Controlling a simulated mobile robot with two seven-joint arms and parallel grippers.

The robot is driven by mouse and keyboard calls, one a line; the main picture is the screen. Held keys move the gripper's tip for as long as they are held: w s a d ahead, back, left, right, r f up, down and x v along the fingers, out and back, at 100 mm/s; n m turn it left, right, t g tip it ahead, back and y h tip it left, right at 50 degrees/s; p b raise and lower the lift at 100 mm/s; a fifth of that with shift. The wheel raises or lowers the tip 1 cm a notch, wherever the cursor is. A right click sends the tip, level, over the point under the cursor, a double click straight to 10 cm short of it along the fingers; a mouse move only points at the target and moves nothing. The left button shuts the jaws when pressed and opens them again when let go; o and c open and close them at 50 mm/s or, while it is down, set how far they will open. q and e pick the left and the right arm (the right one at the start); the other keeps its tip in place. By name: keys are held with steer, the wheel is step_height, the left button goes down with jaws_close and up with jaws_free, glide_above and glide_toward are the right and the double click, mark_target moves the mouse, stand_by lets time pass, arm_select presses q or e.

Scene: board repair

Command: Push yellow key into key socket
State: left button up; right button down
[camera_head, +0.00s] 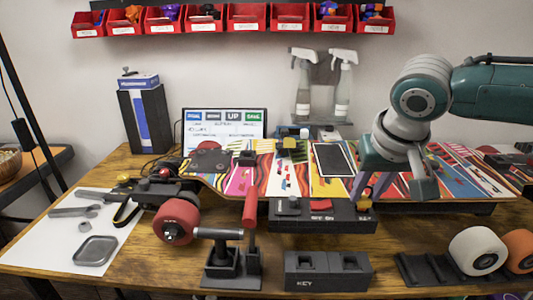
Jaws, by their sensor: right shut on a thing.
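My right gripper (370,190) comes down from the upper right over the right end of a black control box (325,221). It is shut on a small yellow and orange key (365,205) at that end of the box. The key socket there is hidden by the key and the fingers, so I cannot tell how deep the key sits. The box also carries a red switch marked OFF (321,205). A black key holder marked KEY (327,275), with two recesses, stands in front of the box. My left gripper is out of view.
A colourful skateboard deck (270,173) with a red wheel (175,222) lies behind the box. A black stand with a red handle (250,209) is left of it. White (478,250) and orange wheels sit on a rack at right. Red bins (165,22) hang above.

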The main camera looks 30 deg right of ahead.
steer(key=shift+f, duration=0.45)
stand_by(0.3)
steer(key=shift+c, duration=1.4)
jaws_free()
steer(key=shift+r, duration=0.15)
steer(key=shift+r+p, duration=0.4)
steer(key=shift+p, duration=0.2)
steer(key=shift+r+p, duration=1)
steer(key=shift+p, duration=0.5)
